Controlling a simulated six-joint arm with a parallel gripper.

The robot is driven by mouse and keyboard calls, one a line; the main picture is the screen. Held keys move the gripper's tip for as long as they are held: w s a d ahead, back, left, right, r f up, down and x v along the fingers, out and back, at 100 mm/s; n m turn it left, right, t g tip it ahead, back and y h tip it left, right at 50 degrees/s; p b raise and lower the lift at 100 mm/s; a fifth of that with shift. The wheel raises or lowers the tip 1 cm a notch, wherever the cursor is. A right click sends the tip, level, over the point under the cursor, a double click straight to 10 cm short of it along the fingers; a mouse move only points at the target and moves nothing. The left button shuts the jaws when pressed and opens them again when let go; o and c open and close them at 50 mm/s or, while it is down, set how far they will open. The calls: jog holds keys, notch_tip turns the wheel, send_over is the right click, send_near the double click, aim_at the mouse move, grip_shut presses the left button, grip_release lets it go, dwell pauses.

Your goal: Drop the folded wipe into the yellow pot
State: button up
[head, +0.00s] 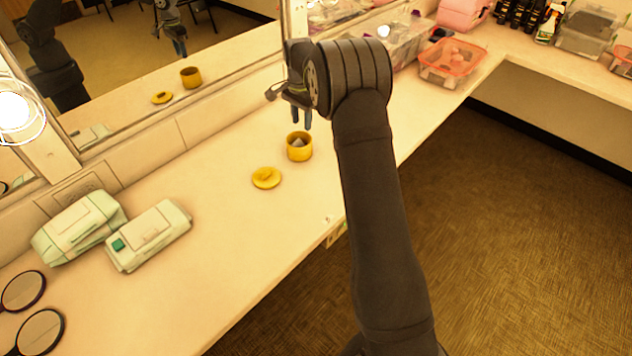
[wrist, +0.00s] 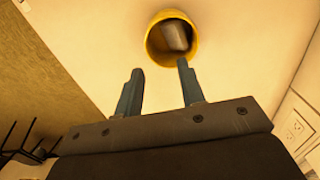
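The yellow pot (head: 299,147) stands upright and uncovered on the counter. The folded wipe (wrist: 173,35), greyish white, lies inside the yellow pot, whose rim shows in the wrist view (wrist: 152,45); it also shows as a pale shape in the pot in the head view (head: 298,143). The pot's yellow lid (head: 266,177) lies on the counter in front and left of it. My gripper (head: 301,116) is above and beside the pot. In the wrist view its two fingers (wrist: 158,86) are apart with nothing between them.
Two pale green cases (head: 148,236) and round dark-rimmed hand mirrors (head: 40,332) stand or lie at the left. An orange bin (head: 452,62) and clear boxes are at the back right. A wall mirror (head: 130,50) reflects the pot, lid and arm. Counter around the lid is clear.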

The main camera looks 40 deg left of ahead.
notch_tip(320, 180, up, 17)
jog(key=shift+r, duration=0.2)
dwell(0.3)
notch_tip(320, 180, down, 16)
dwell(0.8)
